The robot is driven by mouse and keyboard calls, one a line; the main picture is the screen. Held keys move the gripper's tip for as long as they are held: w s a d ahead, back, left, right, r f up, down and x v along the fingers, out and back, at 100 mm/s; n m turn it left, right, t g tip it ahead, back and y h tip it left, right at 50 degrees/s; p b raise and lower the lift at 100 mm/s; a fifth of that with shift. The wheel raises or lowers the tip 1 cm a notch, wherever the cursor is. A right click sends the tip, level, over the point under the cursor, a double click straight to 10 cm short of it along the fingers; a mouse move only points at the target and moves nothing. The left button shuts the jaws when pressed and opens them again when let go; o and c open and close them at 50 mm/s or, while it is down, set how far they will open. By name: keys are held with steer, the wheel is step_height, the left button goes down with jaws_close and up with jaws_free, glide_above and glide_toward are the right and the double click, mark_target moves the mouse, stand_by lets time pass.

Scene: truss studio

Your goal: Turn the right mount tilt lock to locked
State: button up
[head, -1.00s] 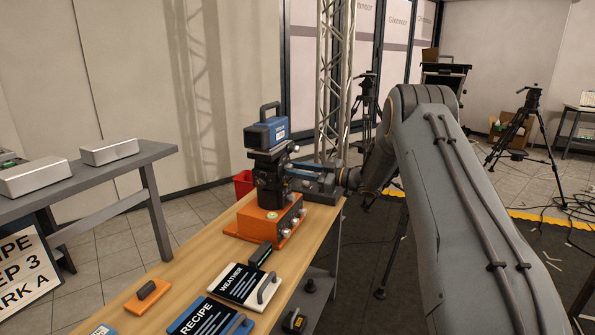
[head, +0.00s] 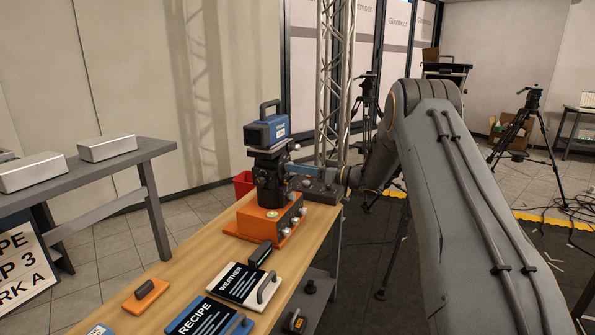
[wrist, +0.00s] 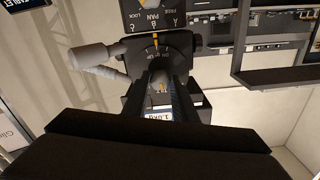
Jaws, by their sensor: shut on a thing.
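The black mount (head: 268,180) stands upright on an orange base (head: 262,220) on the wooden bench, with a blue device with a top handle (head: 266,130) on it. My gripper (head: 290,169) is at the mount's right side, level with its upper part. In the wrist view my gripper (wrist: 160,92) is shut on a small grey knob (wrist: 160,80), which I take to be the tilt lock. A marked dial face (wrist: 155,48) shows just beyond it. A panel marked PAN, FREE and LOCK (wrist: 150,18) is at the top. The lock's exact setting cannot be read.
A grey cylindrical handle (wrist: 92,56) sticks out left of the dial in the wrist view. The bench front holds a WEATHER board (head: 238,282), a RECIPE board (head: 205,318) and an orange block (head: 145,295). A truss (head: 335,80) stands behind the mount.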

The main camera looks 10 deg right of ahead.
steer(key=m, duration=1.1)
steer(key=shift+m+p, duration=0.3)
stand_by(0.4)
steer(key=o, duration=1)
steer(key=shift+o, duration=0.2)
steer(key=b+v, duration=0.2)
steer(key=v, duration=0.6)
steer(key=shift+a, duration=0.1)
